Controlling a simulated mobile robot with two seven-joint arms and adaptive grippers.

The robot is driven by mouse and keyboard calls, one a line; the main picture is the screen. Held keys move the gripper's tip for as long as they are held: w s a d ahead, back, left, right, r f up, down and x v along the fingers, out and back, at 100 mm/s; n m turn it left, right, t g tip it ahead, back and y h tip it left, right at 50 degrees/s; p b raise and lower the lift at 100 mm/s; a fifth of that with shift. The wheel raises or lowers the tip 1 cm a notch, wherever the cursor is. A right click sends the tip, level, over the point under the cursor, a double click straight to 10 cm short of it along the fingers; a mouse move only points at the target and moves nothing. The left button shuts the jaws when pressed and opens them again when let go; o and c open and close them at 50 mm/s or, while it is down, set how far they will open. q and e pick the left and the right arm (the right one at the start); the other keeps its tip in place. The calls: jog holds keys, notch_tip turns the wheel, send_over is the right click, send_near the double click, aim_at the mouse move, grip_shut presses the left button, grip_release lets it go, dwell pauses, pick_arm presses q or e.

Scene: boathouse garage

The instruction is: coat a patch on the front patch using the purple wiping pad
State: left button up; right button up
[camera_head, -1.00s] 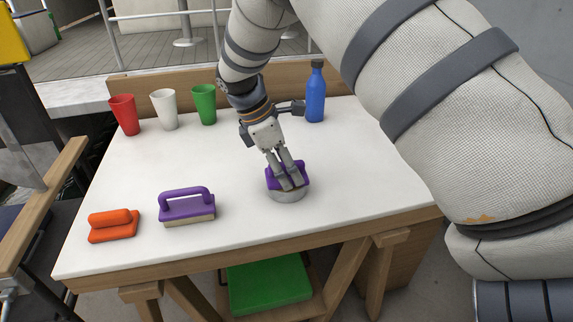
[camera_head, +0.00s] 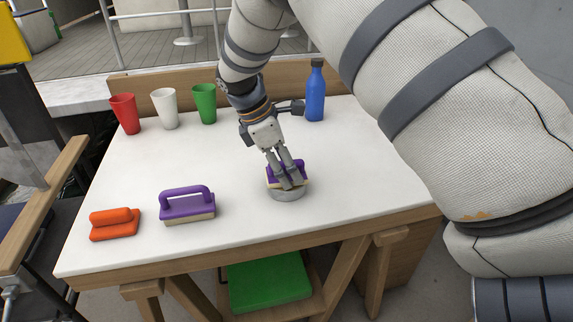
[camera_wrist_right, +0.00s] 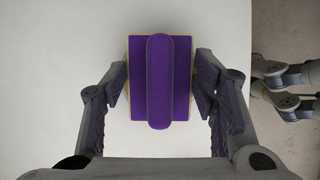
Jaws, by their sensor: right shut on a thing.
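My right gripper (camera_head: 288,180) is shut on a purple wiping pad with a pale yellow base. The pad's purple back and ridge handle (camera_wrist_right: 160,85) show between the fingers in the right wrist view. The pad is just over a round grey dish (camera_head: 288,195) on the white table; whether it touches the dish is unclear. A second purple-handled tool (camera_head: 187,204) with a beige base stands left of it. No marked patch shows on the bare table. Grey jointed parts that look like my left gripper (camera_wrist_right: 275,77) show beyond the table edge; its opening is unclear.
An orange block tool (camera_head: 115,224) lies at the front left. A red cup (camera_head: 125,114), a white cup (camera_head: 164,109) and a green cup (camera_head: 204,104) stand at the back left. A blue bottle (camera_head: 316,95) stands at the back. The table's middle (camera_head: 180,155) is clear.

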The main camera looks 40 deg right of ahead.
dwell(0.3)
jog(key=shift+r+p, duration=1)
jog(key=shift+r, duration=2.5)
pick_arm(q)
jog(key=shift+w+r+t, duration=0.5)
jog(key=shift+w+r, duration=0.7)
pick_arm(e)
jog(key=s+a+f+m, duration=0.1)
jog(key=a, duration=0.2)
jog(key=s+a+f+m+g+y, duration=0.1)
jog(key=s+a+m, duration=0.1)
jog(key=a, duration=0.1)
jog(key=s+a+f+m, duration=0.1)
jog(key=a+f+m, duration=0.1)
jog(key=a, duration=0.1)
jog(key=shift+s+a+g, duration=0.1)
jog(key=shift+s+g, duration=0.2)
pick_arm(q)
jog(key=shift+w+r, duration=0.15)
pick_arm(e)
jog(key=s+a+f+m+y, duration=0.1)
jog(key=s+a+m+y, duration=0.1)
jog(key=s+a+m, duration=0.4)
jog(key=s+a, duration=0.2)
jog(key=a, duration=0.2)
jog(key=shift+a+f+y, duration=0.15)
jog(key=shift+a+y, duration=0.1)
jog(key=shift+y, duration=0.15)
